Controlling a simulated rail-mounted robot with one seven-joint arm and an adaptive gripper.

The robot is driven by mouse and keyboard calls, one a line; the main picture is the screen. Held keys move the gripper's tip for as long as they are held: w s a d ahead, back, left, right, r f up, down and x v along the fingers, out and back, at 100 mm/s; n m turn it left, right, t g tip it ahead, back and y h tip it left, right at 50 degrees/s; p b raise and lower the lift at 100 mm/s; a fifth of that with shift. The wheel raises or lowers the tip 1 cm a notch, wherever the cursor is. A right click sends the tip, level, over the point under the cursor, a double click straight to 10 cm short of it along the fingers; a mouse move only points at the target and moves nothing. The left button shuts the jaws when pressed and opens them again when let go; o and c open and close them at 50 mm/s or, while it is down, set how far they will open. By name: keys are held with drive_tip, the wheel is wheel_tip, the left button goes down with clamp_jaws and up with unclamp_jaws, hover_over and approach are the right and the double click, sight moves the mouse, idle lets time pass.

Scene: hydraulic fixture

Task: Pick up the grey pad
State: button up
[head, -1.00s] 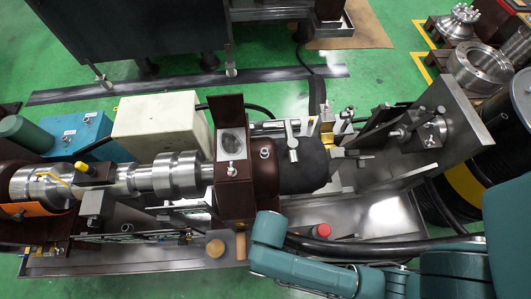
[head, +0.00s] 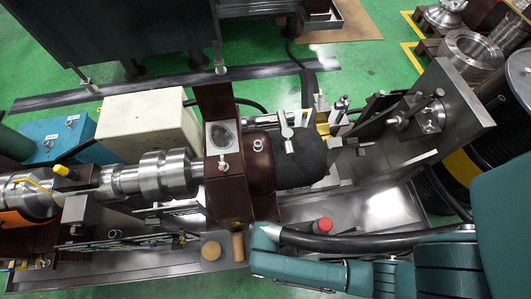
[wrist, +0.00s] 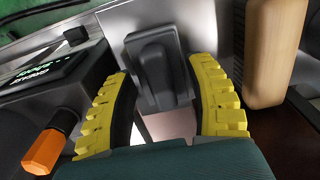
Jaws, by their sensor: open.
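In the wrist view, a dark grey block with rounded edges, which looks like the grey pad (wrist: 152,84), stands against a light grey metal surface. My gripper (wrist: 160,66) has its two yellow ribbed fingers apart, one on each side of the pad in the picture. A gap shows beside the pad, and nothing is clamped. I cannot tell how far the fingertips are from it in depth. In the head view my teal arm reaches over the metal tray at the lower right; my fingers and this pad cannot be made out there.
In the wrist view, a wooden piece (wrist: 268,50) stands close right of the right finger. A dark display box (wrist: 50,85) and an orange-tipped knob (wrist: 45,152) lie left. In the head view, a red-capped item (head: 323,226) and a black hose (head: 370,242) are near my arm.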

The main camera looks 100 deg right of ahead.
clamp_jaws()
idle(0.3)
wheel_tip(320, 180, up, 28)
drive_tip(key=p, duration=0.9)
drive_tip(key=c, duration=0.9)
unclamp_jaws()
clamp_jaws()
